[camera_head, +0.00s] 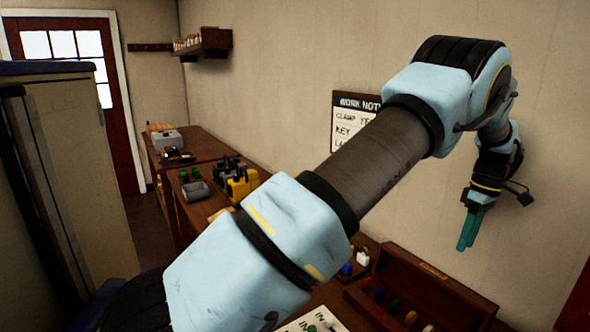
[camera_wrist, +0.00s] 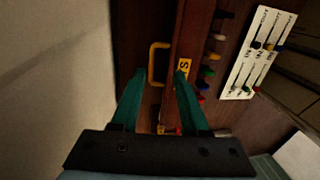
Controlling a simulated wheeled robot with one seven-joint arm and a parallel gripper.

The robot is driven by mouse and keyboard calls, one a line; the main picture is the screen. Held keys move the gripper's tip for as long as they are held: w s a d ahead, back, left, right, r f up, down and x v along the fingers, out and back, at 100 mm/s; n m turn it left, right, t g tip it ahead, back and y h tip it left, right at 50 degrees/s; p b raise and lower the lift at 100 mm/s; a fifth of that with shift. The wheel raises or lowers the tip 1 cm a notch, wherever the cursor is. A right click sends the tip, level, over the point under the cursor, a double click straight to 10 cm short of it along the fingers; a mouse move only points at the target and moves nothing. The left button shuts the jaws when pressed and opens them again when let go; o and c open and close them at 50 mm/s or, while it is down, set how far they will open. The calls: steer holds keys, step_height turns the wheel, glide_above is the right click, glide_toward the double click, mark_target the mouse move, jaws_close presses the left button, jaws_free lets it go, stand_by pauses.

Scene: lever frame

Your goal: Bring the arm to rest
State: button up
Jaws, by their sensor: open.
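My arm (camera_head: 375,150) reaches up and across the head view, bent at the elbow, with the forearm hanging down near the back wall. My gripper (camera_head: 468,230) has teal fingers that point down above the right end of the workbench. In the wrist view my gripper (camera_wrist: 158,100) is open, with a gap between its two fingers and nothing held in it. Below the fingers, a yellow handle (camera_wrist: 153,62) shows next to the wall side.
A wooden rack (camera_head: 430,290) with coloured knobs stands on the bench under my gripper. A white labelled board (camera_wrist: 262,50) lies in front of it. A work notice (camera_head: 347,125) hangs on the wall. A yellow machine (camera_head: 242,185) stands further back. A tall cabinet (camera_head: 85,160) is at left.

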steer(key=shift+m+h, duration=0.5)
steer(key=shift+m, duration=0.1)
steer(key=w+a, duration=0.2)
steer(key=a, duration=0.2)
steer(key=w+a+b, duration=0.1)
steer(key=w+a, duration=0.1)
steer(key=a, duration=0.2)
steer(key=w+a+r, duration=0.1)
steer(key=w+a, duration=0.1)
steer(key=a, duration=0.2)
steer(key=shift+a+b, duration=0.35)
steer(key=shift+b, duration=0.05)
steer(key=s+a+m+t+h+b, duration=0.1)
steer(key=s+a+m+b, duration=0.1)
steer(key=a, duration=1.1)
steer(key=s+a+m+b, duration=0.1)
steer(key=a+m, duration=0.1)
steer(key=a, duration=1)
steer(key=s+a+f+m+t+b, duration=0.1)
steer(key=s+a+f+m, duration=0.1)
steer(key=s+a, duration=0.8)
steer(key=shift+a+m+t, duration=0.3)
steer(key=shift+a+m, duration=0.05)
steer(key=shift+m, duration=0.05)
steer(key=shift+s+f, duration=0.1)
stand_by(1.8)
